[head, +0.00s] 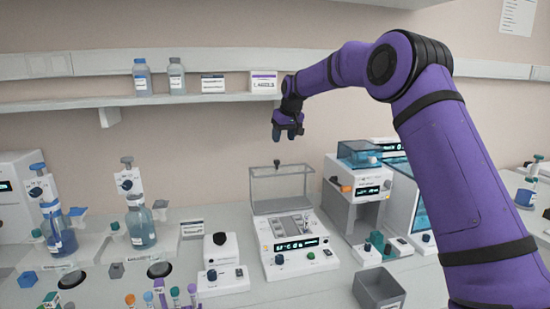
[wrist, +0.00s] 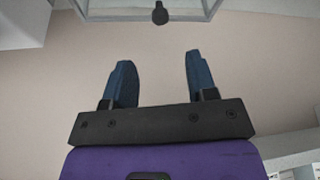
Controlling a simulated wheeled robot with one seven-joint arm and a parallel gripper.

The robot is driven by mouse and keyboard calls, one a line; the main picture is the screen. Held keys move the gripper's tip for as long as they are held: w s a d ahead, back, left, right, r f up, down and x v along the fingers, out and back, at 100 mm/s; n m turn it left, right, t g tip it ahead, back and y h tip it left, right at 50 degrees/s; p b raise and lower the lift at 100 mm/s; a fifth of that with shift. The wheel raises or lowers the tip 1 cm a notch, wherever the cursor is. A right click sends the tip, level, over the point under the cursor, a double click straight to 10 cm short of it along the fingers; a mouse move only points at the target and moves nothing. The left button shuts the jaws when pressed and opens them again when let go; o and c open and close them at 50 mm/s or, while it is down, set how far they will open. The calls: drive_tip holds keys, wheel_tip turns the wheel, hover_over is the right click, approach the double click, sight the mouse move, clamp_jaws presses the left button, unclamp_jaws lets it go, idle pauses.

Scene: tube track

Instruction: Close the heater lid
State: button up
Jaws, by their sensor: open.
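The heater (head: 292,262) is a white box with a lit display and a metal block on top, in the middle of the bench in the head view. Its clear grey-framed lid (head: 282,186) stands raised, upright at the back of the heater. A dark knob (head: 277,163) sits at the lid's top edge. My gripper (head: 287,134) is above the knob, apart from it, with empty space between its fingers. In the wrist view my gripper (wrist: 160,75) has two blue fingers spread apart with nothing between them. The knob (wrist: 160,13) and lid frame (wrist: 190,8) show beyond them at the top.
A shelf (head: 140,99) with bottles and boxes runs along the wall behind my gripper. A device with a blue clear cover (head: 358,152) stands right of the heater. A small white device (head: 222,262) is at its left, and a grey bin (head: 379,289) is at front right.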

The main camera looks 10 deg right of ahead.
sight(277, 161)
drive_tip(key=x, duration=1)
drive_tip(key=shift+f, duration=0.15)
drive_tip(key=shift+c, duration=0.2)
clamp_jaws()
